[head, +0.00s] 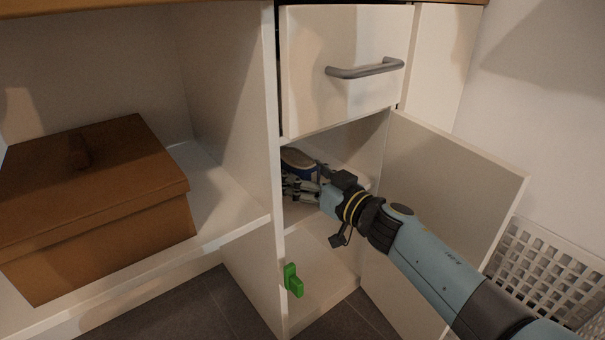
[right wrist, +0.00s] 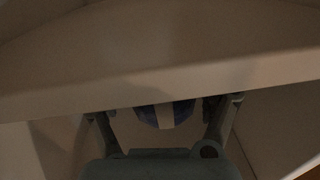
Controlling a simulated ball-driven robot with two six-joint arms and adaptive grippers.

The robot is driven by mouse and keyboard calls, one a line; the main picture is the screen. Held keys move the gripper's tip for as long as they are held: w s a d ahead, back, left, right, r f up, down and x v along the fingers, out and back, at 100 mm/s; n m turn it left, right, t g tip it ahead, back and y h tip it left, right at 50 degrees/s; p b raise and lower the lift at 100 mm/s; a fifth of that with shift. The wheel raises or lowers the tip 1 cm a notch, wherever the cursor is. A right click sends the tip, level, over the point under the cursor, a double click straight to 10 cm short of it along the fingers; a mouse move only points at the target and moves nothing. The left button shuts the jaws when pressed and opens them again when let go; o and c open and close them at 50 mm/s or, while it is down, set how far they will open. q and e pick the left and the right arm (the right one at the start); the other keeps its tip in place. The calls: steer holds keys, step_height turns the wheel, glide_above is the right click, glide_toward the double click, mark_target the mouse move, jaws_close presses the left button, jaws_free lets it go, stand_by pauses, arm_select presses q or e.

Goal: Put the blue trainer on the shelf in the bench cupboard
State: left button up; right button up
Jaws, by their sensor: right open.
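The blue trainer (head: 297,160) is inside the bench cupboard, at the left of the compartment under the drawer, by the shelf (head: 302,217). My right gripper (head: 290,186) reaches in through the open door and is open, just in front of the trainer and partly hiding it. In the right wrist view, the trainer's blue end with a pale stripe (right wrist: 165,115) shows between the spread fingers. A pale panel crosses that view and hides the rest of the trainer. I cannot tell whether the trainer rests fully on the shelf. My left gripper is not in view.
The cupboard door (head: 445,190) stands open at the right, close to my right arm. A closed drawer (head: 340,90) is above the compartment. A white basket (head: 550,262) stands at right.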

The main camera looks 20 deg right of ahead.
mark_target(316, 179)
steer(key=shift+r, duration=0.1)
steer(key=v, duration=0.2)
steer(key=p+v, duration=0.1)
steer(key=v, duration=0.1)
steer(key=shift+r+p, duration=0.2)
steer(key=shift+p, duration=0.1)
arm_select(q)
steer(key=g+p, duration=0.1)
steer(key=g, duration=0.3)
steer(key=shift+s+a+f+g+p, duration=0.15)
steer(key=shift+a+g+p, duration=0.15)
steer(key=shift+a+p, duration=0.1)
arm_select(e)
steer(key=s+d+f+m+g+h, duration=0.1)
steer(key=s+d+g+h, duration=0.1)
steer(key=s, duration=0.9)
steer(key=s+d+f+g+h, duration=0.1)
steer(key=s+f+g+h, duration=0.1)
steer(key=s, duration=1)
steer(key=s+d+f+m+g+h, duration=0.1)
steer(key=s+g, duration=0.3)
steer(key=s, duration=0.7)
steer(key=shift+s+d+f+m+h, duration=0.35)
steer(key=shift+d+f+h, duration=0.3)
steer(key=shift+d+h, duration=0.2)
